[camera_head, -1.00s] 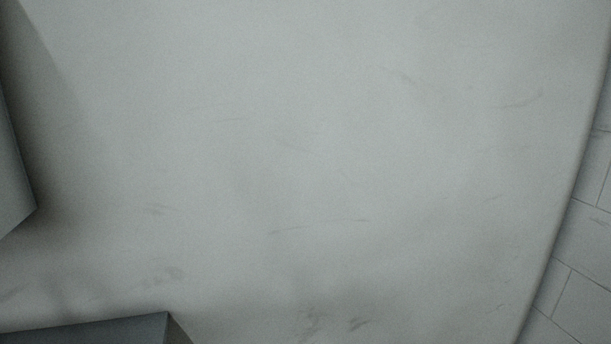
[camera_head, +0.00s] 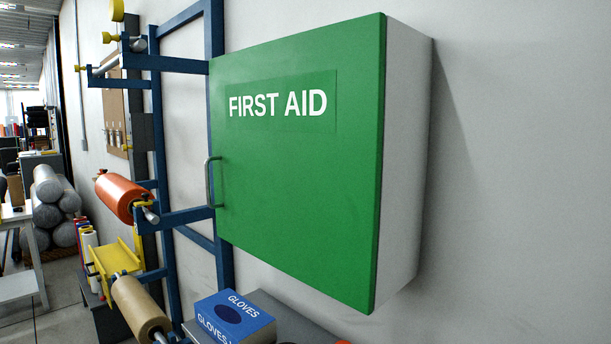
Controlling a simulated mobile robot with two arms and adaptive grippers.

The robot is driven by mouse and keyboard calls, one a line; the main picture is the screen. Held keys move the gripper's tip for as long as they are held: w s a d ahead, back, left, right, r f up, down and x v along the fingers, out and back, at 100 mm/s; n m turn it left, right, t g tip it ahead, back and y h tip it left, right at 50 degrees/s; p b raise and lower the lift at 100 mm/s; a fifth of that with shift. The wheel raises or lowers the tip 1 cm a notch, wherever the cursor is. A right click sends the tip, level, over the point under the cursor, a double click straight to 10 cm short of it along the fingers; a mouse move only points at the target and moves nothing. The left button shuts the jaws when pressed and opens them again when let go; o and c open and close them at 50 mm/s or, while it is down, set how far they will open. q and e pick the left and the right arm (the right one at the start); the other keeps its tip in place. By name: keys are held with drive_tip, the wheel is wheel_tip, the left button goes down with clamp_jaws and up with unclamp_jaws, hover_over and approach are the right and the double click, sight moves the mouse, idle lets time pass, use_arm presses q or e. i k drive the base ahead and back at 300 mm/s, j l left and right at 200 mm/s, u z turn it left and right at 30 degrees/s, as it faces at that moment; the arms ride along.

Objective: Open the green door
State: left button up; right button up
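The green door (camera_head: 295,180) is the front of a white wall cabinet (camera_head: 409,150) and carries the words FIRST AID. The door looks shut against the cabinet body. A grey bar handle (camera_head: 211,182) stands upright on the door's left edge, around mid-height. Neither of my grippers shows in the head view.
A blue rack (camera_head: 185,216) stands left of the cabinet, close to the handle, with an orange roll (camera_head: 122,196) and a brown roll (camera_head: 139,306). A blue gloves box (camera_head: 229,318) sits below the door. The wall (camera_head: 530,170) to the right is bare.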

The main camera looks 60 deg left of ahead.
sight(297, 120)
drive_tip(key=j+u, duration=0.2)
drive_tip(key=u, duration=1.8)
drive_tip(key=k+j+z, duration=0.1)
drive_tip(key=k+z, duration=0.15)
drive_tip(key=k, duration=0.05)
